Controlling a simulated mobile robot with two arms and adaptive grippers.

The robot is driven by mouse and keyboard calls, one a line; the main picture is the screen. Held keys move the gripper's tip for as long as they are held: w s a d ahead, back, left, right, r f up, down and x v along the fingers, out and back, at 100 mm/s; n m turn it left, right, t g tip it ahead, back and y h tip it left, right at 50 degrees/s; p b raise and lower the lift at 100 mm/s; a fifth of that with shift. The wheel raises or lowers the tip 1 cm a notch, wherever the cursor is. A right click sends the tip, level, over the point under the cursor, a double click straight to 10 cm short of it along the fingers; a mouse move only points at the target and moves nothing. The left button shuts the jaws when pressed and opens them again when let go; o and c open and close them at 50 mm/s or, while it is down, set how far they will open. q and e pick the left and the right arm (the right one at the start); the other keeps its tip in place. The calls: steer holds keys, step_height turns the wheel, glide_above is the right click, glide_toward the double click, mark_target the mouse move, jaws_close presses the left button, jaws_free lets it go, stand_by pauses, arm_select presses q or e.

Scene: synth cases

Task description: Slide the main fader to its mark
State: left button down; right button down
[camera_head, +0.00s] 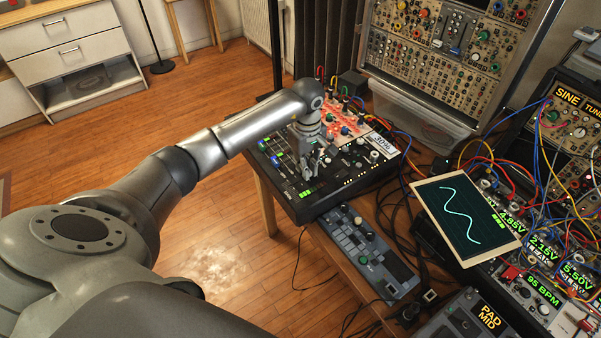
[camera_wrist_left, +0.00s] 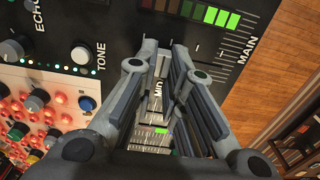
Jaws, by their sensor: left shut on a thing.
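The black mixer console (camera_head: 335,201) sits on the wooden table. My left gripper (camera_head: 309,174) reaches down onto its fader area. In the left wrist view, the gripper (camera_wrist_left: 168,82) is shut on the main fader, whose cap is mostly hidden between the fingers. The "MAIN" label (camera_wrist_left: 248,50) and the main fader's tick scale (camera_wrist_left: 232,43) lie just right of the fingers. A small green spot (camera_wrist_left: 200,73) shows at the right finger; I cannot tell whether it is the mark. My right gripper is out of view.
A "30%" display (camera_head: 382,140) stands at the mixer's right. Knobs, including a white tone knob (camera_wrist_left: 81,54), lie left of the fingers. A small grey keyboard unit (camera_head: 365,252), a waveform screen (camera_head: 466,220) and loose cables crowd the table. Open floor lies left.

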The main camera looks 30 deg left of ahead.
arm_select(q)
steer(key=shift+f, duration=0.1)
steer(key=shift+s, duration=0.15)
steer(key=shift+s+a, duration=0.15)
steer(key=shift+s, duration=0.05)
steer(key=c, duration=1.8)
jaws_free()
steer(key=shift+c, duration=0.2)
steer(key=o, duration=0.4)
steer(key=shift+w, duration=0.1)
steer(key=shift+c, duration=0.2)
steer(key=shift+r, duration=0.3)
step_height(320, 180, up, 12)
steer(key=shift+f, duration=0.2)
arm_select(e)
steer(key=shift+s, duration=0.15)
